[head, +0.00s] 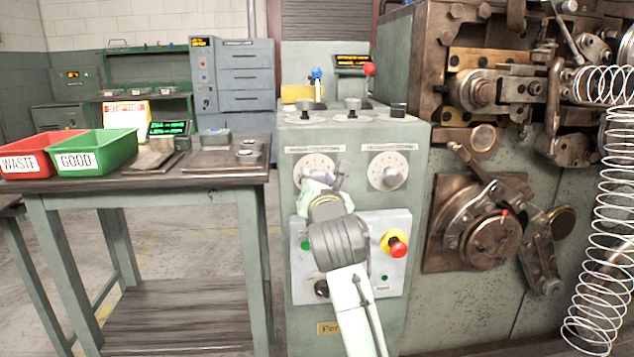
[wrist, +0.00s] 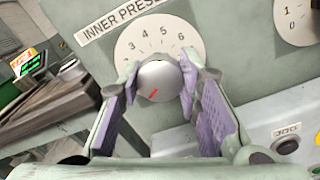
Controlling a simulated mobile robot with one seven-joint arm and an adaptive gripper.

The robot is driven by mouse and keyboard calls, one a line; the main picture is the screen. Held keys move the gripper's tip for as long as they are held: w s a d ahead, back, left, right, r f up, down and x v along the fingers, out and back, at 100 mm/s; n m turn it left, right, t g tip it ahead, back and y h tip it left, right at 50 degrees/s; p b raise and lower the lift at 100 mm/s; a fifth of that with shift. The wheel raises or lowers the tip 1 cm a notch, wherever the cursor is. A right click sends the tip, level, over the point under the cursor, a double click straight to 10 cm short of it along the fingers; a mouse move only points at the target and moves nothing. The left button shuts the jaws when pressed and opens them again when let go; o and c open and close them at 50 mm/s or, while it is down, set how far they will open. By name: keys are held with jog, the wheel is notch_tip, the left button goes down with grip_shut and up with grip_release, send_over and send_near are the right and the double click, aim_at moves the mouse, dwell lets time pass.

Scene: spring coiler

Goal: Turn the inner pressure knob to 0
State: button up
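The inner pressure knob (wrist: 158,80) is a round silver knob with a red mark, at the centre of a white dial (wrist: 133,47) showing 3, 4, 5 and 6 along its top. The red mark points down and slightly left in the wrist view; the 0 is hidden. My gripper (wrist: 160,82) has its purple-padded fingers on either side of the knob, with the tips against its edges. In the head view my gripper (head: 322,190) is in front of the left dial (head: 312,162) and covers most of its lower part.
A second dial (head: 390,171) sits to the right on the same panel. Below are a red stop button (head: 397,247) with a yellow ring and a green button (head: 306,245). A table (head: 215,172) with red and green bins stands left; heavy machinery (head: 490,235) stands right.

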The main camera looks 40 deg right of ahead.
jog(key=o, duration=0.4)
jog(key=shift+s, duration=0.1)
jog(key=v, duration=1.2)
jog(key=shift+d, duration=0.1)
